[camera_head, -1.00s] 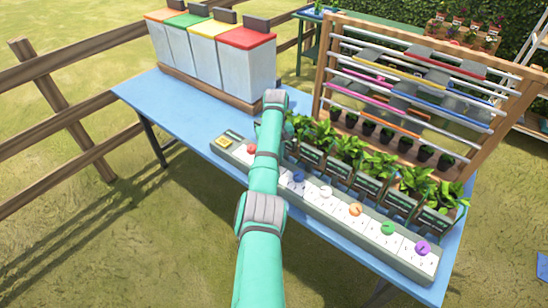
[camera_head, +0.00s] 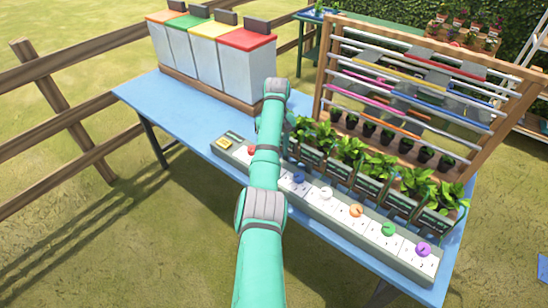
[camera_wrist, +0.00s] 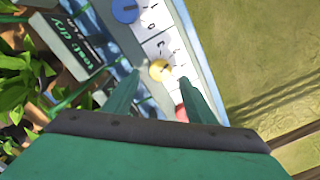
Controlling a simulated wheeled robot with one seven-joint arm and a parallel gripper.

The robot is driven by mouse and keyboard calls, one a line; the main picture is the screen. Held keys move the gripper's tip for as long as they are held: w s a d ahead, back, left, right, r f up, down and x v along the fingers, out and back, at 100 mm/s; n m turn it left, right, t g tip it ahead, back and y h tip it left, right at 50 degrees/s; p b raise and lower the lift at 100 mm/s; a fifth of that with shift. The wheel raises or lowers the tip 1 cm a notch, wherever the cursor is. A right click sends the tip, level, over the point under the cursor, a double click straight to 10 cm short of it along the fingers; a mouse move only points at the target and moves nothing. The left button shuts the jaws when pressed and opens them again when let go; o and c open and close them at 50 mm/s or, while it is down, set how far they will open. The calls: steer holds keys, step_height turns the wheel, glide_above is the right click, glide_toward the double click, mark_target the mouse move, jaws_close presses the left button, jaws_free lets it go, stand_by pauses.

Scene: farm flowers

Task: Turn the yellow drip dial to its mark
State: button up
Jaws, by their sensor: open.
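The yellow drip dial (camera_wrist: 160,70) shows in the wrist view as a round knob with a pale pointer, on a white panel with printed marks. My gripper (camera_wrist: 160,78) is open, with one finger to the left of the dial and one to the right. I cannot tell whether either finger touches it. In the head view my arm hides the yellow dial and my gripper. The grey dial strip (camera_head: 320,212) runs along the table's front edge. I cannot tell which printed mark belongs to the yellow dial.
The red dial (camera_wrist: 182,113) and blue dial (camera_wrist: 125,10) are its neighbours. White (camera_head: 325,193), orange (camera_head: 356,210), green (camera_head: 389,229) and purple (camera_head: 423,250) dials follow. Potted plants (camera_head: 345,150) stand close behind the strip. Lidded bins (camera_head: 245,72) stand at the back left.

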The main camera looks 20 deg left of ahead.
step_height(320, 180, up, 6)
stand_by(0.4)
steer(key=shift+w+r, duration=0.1)
